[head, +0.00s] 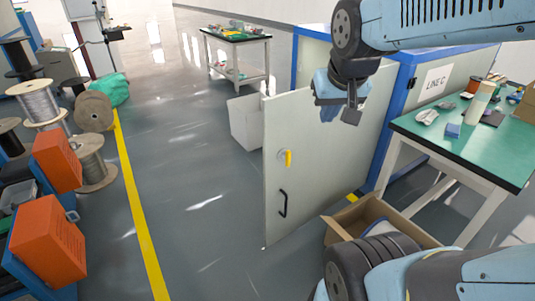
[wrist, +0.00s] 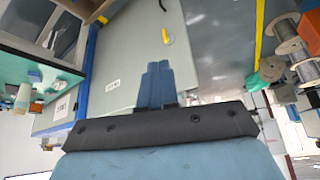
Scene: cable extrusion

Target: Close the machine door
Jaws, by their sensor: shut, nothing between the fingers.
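The machine door (head: 315,165) is a pale grey-green panel standing open, swung out from the blue-framed machine (head: 397,110). It has a black handle (head: 283,203) low near its free edge and a yellow latch (head: 288,158) above it. My gripper (head: 350,115) is shut and empty, in front of the upper part of the door in the head view. In the wrist view the shut fingers (wrist: 157,75) lie over the door panel (wrist: 130,60), with the yellow latch (wrist: 166,36) beyond them. I cannot tell whether the fingers touch the door.
An open cardboard box (head: 345,222) sits on the floor by the door's lower right. A green-topped table (head: 490,160) with small items stands at the right. Cable spools (head: 95,165) and orange boxes (head: 50,240) line the left. The floor between is clear.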

